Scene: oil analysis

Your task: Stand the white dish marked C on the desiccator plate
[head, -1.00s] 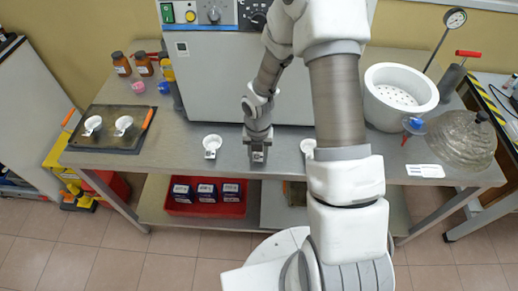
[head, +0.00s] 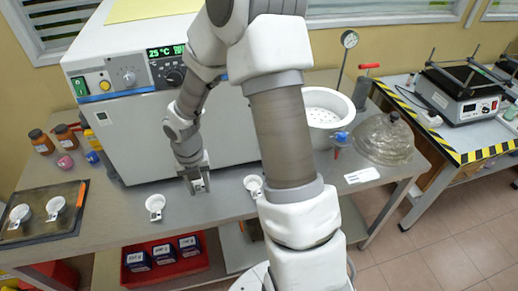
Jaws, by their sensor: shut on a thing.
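My gripper (head: 198,186) is shut low over the steel bench, in front of the oven and between two white dishes. What it holds is mostly hidden by the fingers; I cannot make out its shape or any letter. One white dish (head: 155,203) stands to its left and another white dish (head: 252,182) to its right, next to my arm. Two more, a white dish (head: 20,212) and a white dish (head: 56,204), are on the dark tray at the left. Their letters are too small to read. The perforated desiccator plate (head: 320,115) lies inside the white desiccator bowl (head: 347,109), partly behind my arm.
The glass lid (head: 384,140) lies right of the bowl, with a blue-knobbed stopcock (head: 341,137) between them. A white label card (head: 362,176) is in front. The oven (head: 170,130) stands behind my gripper. Brown bottles (head: 41,142) stand at the left. A hotplate (head: 460,95) is on the right bench.

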